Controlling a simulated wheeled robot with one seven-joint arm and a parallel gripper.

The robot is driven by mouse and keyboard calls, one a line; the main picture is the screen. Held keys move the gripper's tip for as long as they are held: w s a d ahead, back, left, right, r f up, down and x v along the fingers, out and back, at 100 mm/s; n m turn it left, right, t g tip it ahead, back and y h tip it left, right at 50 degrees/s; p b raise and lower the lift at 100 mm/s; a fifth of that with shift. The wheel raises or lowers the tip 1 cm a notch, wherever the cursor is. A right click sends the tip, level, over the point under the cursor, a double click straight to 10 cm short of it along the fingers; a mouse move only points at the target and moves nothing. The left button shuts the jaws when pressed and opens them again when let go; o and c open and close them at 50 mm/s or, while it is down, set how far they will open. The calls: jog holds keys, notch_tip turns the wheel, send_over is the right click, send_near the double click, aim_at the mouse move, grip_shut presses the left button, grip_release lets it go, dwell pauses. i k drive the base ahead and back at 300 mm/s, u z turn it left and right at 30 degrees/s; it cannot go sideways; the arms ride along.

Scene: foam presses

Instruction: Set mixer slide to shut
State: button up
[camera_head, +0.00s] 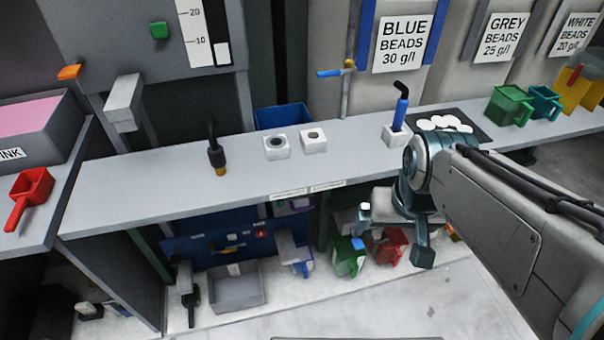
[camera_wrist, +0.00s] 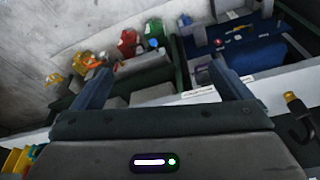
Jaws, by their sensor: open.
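No part is labelled as the mixer slide, and I cannot tell for sure which it is. In the head view a grey machine (camera_head: 110,30) at the upper left carries a green knob (camera_head: 159,30), an orange handle (camera_head: 69,72) and a grey spout-like block (camera_head: 123,100). Whether the slide is open or shut cannot be told. My gripper (camera_head: 395,232) is open and empty, at the front edge of the bench, far to the right of that machine. In the wrist view my gripper (camera_wrist: 163,82) has its fingers wide apart, with nothing between them.
The grey bench (camera_head: 340,160) holds a black-handled tool (camera_head: 215,155), two white blocks, a blue-handled tool (camera_head: 401,112) and several jugs. A blue lever (camera_head: 328,73) juts from a pipe behind. A red scoop (camera_head: 28,195) lies at left. The bench's left part is clear.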

aim_at(289, 200)
jog(key=k, duration=1.3)
jog(key=u, duration=0.75)
jog(key=i, duration=1.45)
jog(key=z, duration=0.8)
